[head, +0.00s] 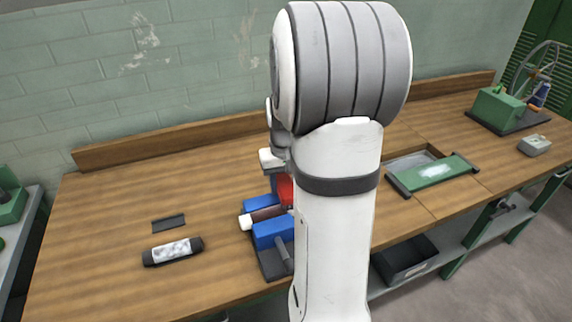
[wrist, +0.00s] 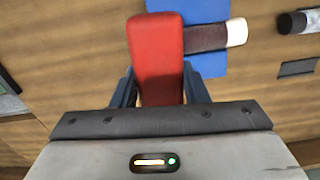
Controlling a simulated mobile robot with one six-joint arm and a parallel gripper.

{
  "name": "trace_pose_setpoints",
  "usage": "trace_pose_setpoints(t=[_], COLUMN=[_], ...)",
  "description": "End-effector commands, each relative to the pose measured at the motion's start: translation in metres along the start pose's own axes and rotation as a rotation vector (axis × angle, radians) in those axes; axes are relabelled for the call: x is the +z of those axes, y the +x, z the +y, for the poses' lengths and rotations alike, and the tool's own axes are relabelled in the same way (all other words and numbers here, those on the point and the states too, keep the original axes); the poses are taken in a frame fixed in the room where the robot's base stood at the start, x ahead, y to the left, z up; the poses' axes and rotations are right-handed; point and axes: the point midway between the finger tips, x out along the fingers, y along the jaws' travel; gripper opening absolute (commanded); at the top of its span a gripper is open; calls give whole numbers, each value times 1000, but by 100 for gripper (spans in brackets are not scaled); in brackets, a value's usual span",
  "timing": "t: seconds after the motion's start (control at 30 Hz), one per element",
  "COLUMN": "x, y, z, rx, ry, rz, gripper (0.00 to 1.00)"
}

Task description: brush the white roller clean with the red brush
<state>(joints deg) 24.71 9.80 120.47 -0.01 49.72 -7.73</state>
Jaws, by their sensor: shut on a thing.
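My gripper (wrist: 160,80) is shut on the red brush (wrist: 157,45), with one finger on each side of it. The brush shows as a red patch (head: 285,190) beside my arm in the head view, which hides most of it. A roller with a white end (head: 246,222) and dark brown body lies across a stand with blue blocks (head: 270,234). In the wrist view the roller's white end (wrist: 236,32) points right and its dark body (wrist: 206,37) runs in under the brush's right edge. I cannot tell whether brush and roller touch.
A black-ended roller with a whitish middle (head: 172,251) lies left of the stand, near a dark flat plate (head: 169,223). A green board with white fluff (head: 440,172) lies right of my arm. A wheeled green machine (head: 497,108) stands back right. The bench's left part is mostly clear.

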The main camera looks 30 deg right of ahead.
Motion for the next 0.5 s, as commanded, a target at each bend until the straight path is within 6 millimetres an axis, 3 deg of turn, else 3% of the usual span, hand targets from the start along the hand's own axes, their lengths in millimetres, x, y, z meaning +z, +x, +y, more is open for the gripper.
trace_pose_setpoints(t=[0.3,0.5], x=[0,0], y=[-33,-41], z=[-2,-2], rx=[0,0], ry=[-4,-5], rz=[0,0], gripper=[19,19])
